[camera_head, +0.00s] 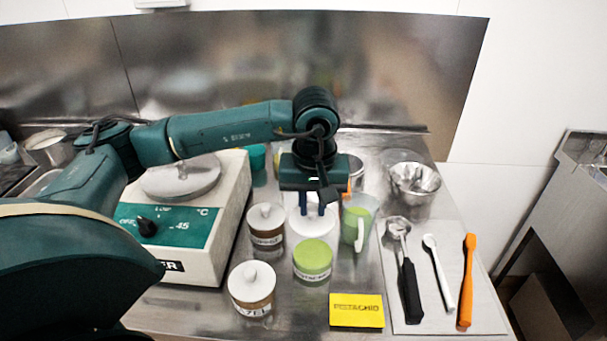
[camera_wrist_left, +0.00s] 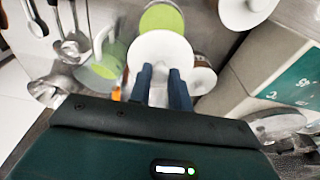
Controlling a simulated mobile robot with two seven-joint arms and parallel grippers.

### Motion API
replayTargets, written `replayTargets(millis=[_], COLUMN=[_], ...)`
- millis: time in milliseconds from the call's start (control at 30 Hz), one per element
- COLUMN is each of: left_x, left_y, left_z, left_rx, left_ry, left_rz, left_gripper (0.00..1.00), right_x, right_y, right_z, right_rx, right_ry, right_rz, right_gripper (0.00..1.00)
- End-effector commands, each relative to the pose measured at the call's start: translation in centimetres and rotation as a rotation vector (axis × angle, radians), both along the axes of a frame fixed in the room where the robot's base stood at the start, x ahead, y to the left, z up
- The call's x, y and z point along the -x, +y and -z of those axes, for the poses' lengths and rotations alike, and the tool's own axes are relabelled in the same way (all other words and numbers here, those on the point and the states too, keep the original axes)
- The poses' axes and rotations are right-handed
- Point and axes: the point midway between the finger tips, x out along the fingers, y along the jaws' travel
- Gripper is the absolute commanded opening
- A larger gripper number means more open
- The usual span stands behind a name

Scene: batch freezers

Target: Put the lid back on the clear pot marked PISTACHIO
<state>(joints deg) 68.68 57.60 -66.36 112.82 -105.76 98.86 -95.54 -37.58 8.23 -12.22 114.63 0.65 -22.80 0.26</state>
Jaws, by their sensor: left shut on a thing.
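The clear pot with bright green contents (camera_head: 312,258) stands open on the steel counter; the lettering on its band is too small to read surely. It also shows at the top of the left wrist view (camera_wrist_left: 160,18). My left gripper (camera_head: 317,208) points down just behind this pot, its blue fingers shut on the knob of a round white lid (camera_head: 299,227). In the left wrist view the lid (camera_wrist_left: 160,48) lies between the fingertips (camera_wrist_left: 161,78), apart from the green pot's centre. The lid's height above the counter is hard to tell. My right gripper is not in view.
Two pots with white lids stand left, one brown (camera_head: 266,232), one marked ZEL (camera_head: 252,290). A jug with green contents (camera_head: 356,225) is close right of the lid. A yellow PISTACHIO card (camera_head: 357,311) lies in front; utensils lie on a mat (camera_head: 487,318).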

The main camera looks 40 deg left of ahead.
Motion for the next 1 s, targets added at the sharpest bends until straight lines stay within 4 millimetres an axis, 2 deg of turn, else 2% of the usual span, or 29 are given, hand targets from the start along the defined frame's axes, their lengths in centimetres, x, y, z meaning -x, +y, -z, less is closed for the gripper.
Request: replayTargets(millis=[100,367,767,833,1000], left_x=[0.7,0.9,0.9,0.9,0.9], left_y=[-0.7,-0.9,-0.8,-0.9,-0.9], left_z=[-0.1,0.8,4.4,5.3,6.3], left_rx=[0.005,0.007,0.006,0.006,0.006], left_ry=[0.003,0.004,0.005,0.003,0.003], left_rz=[0.024,0.03,0.028,0.029,0.029], left_gripper=[0.0,0.0,0.0,0.0,0.0], right_x=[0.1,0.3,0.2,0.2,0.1], right_y=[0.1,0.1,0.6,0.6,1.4], right_z=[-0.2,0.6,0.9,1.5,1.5], right_rx=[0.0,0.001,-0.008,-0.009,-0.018], right_ry=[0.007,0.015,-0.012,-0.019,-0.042], right_rz=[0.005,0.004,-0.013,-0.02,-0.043], right_gripper=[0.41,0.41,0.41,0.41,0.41])
